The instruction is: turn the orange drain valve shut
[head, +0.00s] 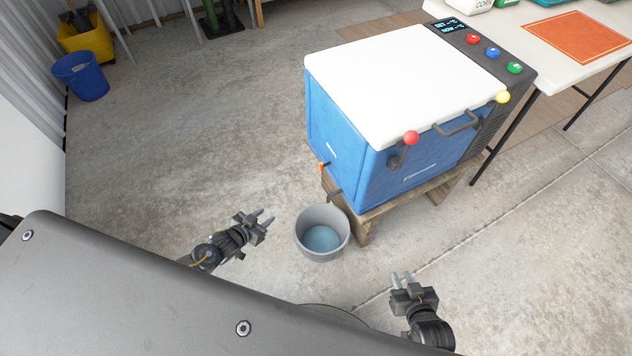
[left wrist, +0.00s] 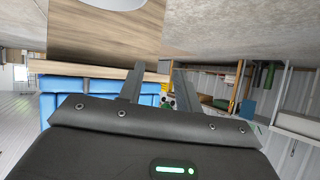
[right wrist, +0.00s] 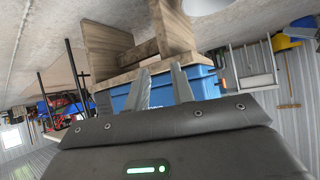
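A grey bucket (head: 302,240) with bluish water stands on the floor under the spout. My left gripper (head: 265,216) is open and empty, left of the bucket and apart from the valve. My right gripper (head: 401,275) is open and empty, in front of the cooler, right of the bucket.
The cooler stands on a wooden stand (head: 364,226), with a red-knobbed lever (head: 411,138) and a lid handle (head: 458,124) on its front. A white table (head: 520,58) is at the right. A blue bucket (head: 82,78) stands far left. Floor between left gripper and cooler is open.

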